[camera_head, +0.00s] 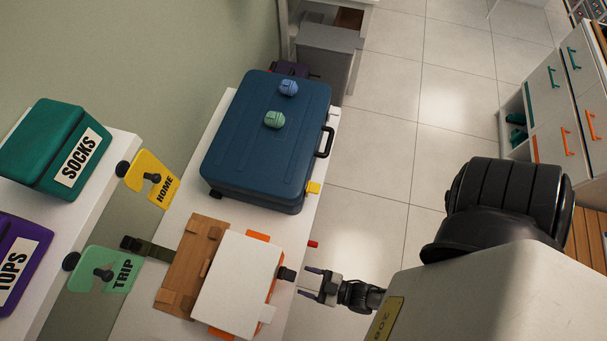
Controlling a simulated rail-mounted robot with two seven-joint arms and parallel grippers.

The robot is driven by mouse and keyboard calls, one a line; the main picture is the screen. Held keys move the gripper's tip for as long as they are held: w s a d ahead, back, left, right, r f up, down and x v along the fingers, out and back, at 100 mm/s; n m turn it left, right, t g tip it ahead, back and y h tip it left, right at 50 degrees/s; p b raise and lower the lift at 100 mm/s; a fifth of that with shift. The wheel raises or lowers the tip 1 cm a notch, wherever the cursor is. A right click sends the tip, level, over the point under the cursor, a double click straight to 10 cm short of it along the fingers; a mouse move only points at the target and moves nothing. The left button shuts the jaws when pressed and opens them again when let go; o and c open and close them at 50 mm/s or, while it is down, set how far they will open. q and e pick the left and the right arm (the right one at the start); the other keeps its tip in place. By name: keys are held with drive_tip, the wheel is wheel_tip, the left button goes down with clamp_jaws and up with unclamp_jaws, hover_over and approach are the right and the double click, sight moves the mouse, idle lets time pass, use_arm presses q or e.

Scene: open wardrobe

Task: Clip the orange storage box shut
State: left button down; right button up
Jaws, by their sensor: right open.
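The orange storage box (258,237) is on the white bench at the lower middle. A white flat panel (240,283) covers most of its top, with orange showing at its edges. A small black piece (287,274) sticks out at its right side; I cannot tell whether it is a clip or whether it is fastened. My right gripper (306,281) is open just right of this black piece, its fingers pointing left toward it. Contact between them is unclear. My left gripper is not in view.
A brown wooden board (190,270) lies left of the box. A blue suitcase (266,140) with two small balled items stands behind it. Yellow HOME (150,178) and green TRIP (105,268) tags hang at left. Open tiled floor (375,130) lies to the right.

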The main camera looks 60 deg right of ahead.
sight(287, 275)
drive_tip(key=x, duration=0.4)
drive_tip(key=shift+w+a, duration=0.15)
drive_tip(key=shift+w, duration=0.55)
drive_tip(key=shift+c, duration=0.6)
drive_tip(key=c, duration=0.7)
drive_tip(key=g+p, duration=0.1)
drive_tip(key=p, duration=0.1)
drive_tip(key=r+g+p, duration=0.1)
drive_tip(key=p, duration=0.2)
drive_tip(key=w+g+p, duration=0.1)
drive_tip(key=p, duration=0.1)
drive_tip(key=shift+a+r+h, duration=0.15)
drive_tip(key=shift+r+h, duration=0.15)
drive_tip(key=shift+w+f+g+p, duration=0.15)
drive_tip(key=shift+g+p, duration=0.35)
drive_tip(key=shift+p, duration=0.45)
drive_tip(key=shift+f, duration=0.15)
